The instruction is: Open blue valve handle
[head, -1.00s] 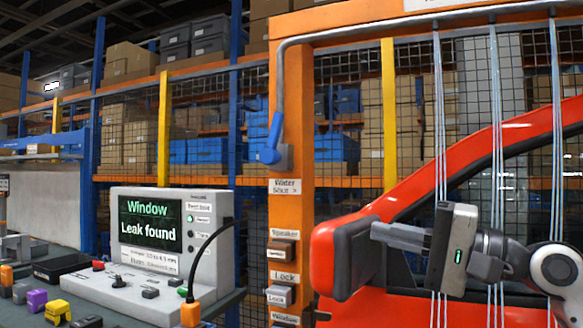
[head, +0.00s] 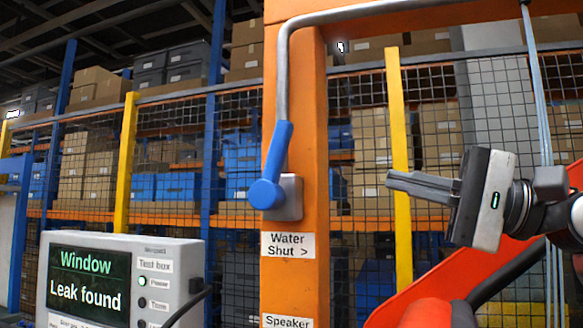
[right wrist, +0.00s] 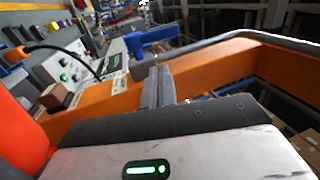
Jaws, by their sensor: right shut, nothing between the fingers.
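The blue valve handle (head: 275,170) is on the orange post (head: 296,110), below a grey pipe (head: 284,75). Its lever points up and slightly right from its round hub. A label reading "Water Shut >" (head: 288,245) is under it. My right gripper (head: 390,180) is shut and empty, to the right of the handle and apart from it, its fingers pointing left. In the right wrist view the blue handle (right wrist: 152,42) shows beyond the shut fingers (right wrist: 157,85). My left gripper is not in view.
A test box (head: 120,285) with a screen reading "Window Leak found" stands at the lower left. Mesh fencing and shelves of boxes stand behind.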

